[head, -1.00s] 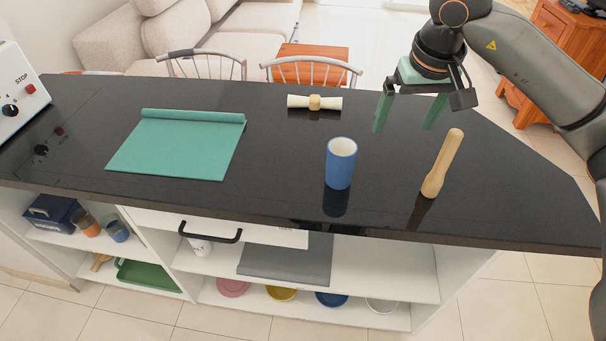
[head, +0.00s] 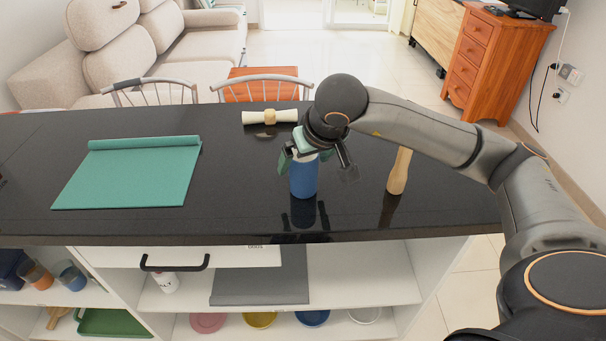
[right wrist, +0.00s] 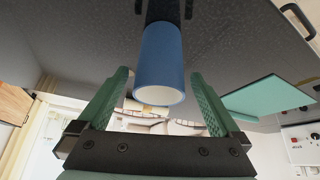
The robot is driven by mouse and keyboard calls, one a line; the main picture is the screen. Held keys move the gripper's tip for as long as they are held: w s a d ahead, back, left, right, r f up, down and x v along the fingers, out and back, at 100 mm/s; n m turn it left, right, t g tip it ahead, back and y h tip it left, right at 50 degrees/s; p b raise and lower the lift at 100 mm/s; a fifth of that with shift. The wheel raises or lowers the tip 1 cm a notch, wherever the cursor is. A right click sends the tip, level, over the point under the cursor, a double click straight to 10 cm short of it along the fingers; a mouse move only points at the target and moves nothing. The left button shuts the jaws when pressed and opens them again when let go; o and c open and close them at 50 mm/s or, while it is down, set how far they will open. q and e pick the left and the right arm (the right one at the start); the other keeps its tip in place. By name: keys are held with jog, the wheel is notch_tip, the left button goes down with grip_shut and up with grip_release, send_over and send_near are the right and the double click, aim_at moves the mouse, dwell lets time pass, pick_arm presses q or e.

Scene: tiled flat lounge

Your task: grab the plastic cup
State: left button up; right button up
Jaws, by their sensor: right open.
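The blue plastic cup (head: 303,181) with a white inside stands upright on the black counter. My right gripper (head: 312,168) is over and around the top of the cup in the head view, hiding its rim. In the right wrist view the cup (right wrist: 160,62) shows between and just beyond the two green fingers of the gripper (right wrist: 160,95). The fingers are apart, with a gap on each side of the cup. My left gripper is in neither view.
A wooden pestle-like stick (head: 398,172) stands right of the cup on the black counter (head: 240,195). A cream roll with a tan band (head: 268,117) lies behind the cup. A green mat (head: 130,175) lies to the left. Chairs stand behind the counter.

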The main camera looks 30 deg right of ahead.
jog(key=x, duration=0.5)
jog(key=shift+r, duration=0.1)
jog(key=c, duration=1.4)
jog(key=shift+c, duration=0.2)
